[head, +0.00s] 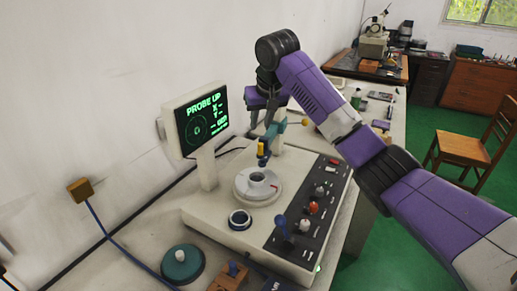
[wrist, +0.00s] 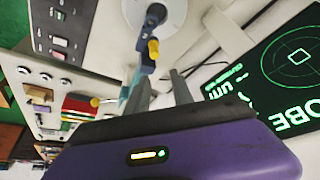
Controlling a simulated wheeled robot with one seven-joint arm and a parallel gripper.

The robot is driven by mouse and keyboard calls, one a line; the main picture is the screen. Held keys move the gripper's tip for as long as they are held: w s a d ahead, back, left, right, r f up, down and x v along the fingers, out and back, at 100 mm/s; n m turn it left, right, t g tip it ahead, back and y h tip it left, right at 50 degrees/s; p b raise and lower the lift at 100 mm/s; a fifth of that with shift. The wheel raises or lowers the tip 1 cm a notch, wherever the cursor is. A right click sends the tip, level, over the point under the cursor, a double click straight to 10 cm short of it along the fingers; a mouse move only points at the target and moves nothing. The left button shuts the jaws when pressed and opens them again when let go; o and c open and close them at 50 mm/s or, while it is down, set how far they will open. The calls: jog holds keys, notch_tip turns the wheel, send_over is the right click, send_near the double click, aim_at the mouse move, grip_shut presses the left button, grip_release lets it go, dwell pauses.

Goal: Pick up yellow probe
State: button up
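The yellow probe (head: 261,149) stands upright over the round white turntable (head: 257,184) of the measuring machine, next to a blue piece and a teal arm (head: 274,130). In the wrist view the yellow probe (wrist: 153,50) shows beyond the fingertips, nearer the left finger, with the blue piece (wrist: 154,18) past it. My gripper (head: 262,124) is above and just behind the probe, fingers pointing down. In the wrist view my gripper (wrist: 161,78) has its two grey fingers apart with nothing held between them.
A monitor (head: 202,120) reading "PROBE UP" stands close on the left. A control panel (head: 308,205) with knobs lies right of the turntable. A dark-rimmed ring (head: 240,219) lies in front, and a teal-topped round object (head: 183,262) sits at front left.

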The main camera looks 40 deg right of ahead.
aim_at(260, 144)
jog(key=shift+w+d+f+p, duration=0.15)
jog(key=shift+f+p, duration=0.1)
jog(key=shift+f, duration=1.05)
jog(key=shift+w+d+f+p, duration=0.15)
jog(key=shift+f+p, duration=0.15)
jog(key=shift+f, duration=1)
jog(key=shift+w+d+f+p, duration=0.15)
jog(key=shift+f+p, duration=0.1)
jog(key=shift+f, duration=1.05)
jog(key=shift+c, duration=0.2)
grip_shut()
